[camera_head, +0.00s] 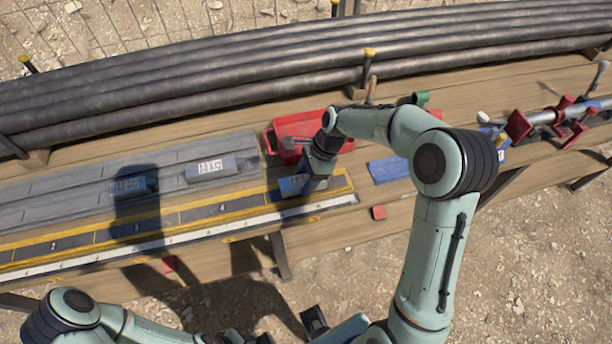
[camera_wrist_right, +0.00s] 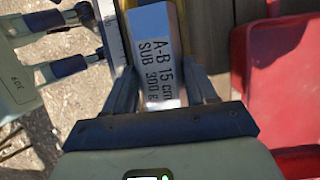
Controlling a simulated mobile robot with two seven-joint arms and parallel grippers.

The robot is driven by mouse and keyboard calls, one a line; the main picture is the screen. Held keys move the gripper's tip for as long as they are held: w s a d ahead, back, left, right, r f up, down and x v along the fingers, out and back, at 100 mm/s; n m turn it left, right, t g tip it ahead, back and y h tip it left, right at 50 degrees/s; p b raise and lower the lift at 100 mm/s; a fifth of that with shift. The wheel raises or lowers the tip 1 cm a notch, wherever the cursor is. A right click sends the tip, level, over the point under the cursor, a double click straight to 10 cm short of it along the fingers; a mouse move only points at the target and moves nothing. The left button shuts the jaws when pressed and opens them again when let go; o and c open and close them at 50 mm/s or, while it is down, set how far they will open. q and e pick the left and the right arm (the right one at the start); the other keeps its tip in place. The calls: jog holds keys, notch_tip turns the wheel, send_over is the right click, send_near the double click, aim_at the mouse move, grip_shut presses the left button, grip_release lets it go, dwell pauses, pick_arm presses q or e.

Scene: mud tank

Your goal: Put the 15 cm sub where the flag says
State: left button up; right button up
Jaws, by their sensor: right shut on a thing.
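My right gripper (camera_head: 312,181) is shut on a block (camera_head: 290,187) at the right end of the long yellow-edged rack (camera_head: 190,215). In the right wrist view the block (camera_wrist_right: 158,60) sits between the fingers, its label reading "A-B 15 cm SUB 300 g". I cannot tell whether it touches the rack. The rack has dark numbered slots and a white scale (camera_head: 170,238) along its front. Two similar labelled blocks lie on the grey mat behind, one in shadow (camera_head: 133,185), one in light (camera_head: 210,169). My left arm is low at left; its jaws are unclear. I cannot make out a flag.
A red bin (camera_head: 292,128) stands just behind the right gripper. A blue pad (camera_head: 388,170) and a small red block (camera_head: 378,212) lie to the right. Long dark pipes (camera_head: 230,75) line the back. A rod with red clamps (camera_head: 548,118) is at far right.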

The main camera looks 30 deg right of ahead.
pick_arm(q)
jog(key=shift+s+f, duration=0.1)
jog(key=shift+f, duration=0.05)
pick_arm(e)
jog(key=shift+f, duration=0.5)
jog(key=o, duration=1.6)
notch_tip(320, 180, up, 5)
jog(key=p, duration=0.3)
jog(key=shift+w, duration=0.1)
jog(key=shift+r+p, duration=0.8)
jog(key=shift+r, duration=0.3)
pick_arm(q)
jog(key=w+r, duration=0.3)
jog(key=r, duration=0.3)
jog(key=shift+w, duration=0.4)
pick_arm(e)
jog(key=shift+f, duration=0.1)
pick_arm(q)
jog(key=shift+s+f, duration=0.1)
jog(key=shift+s, duration=0.05)
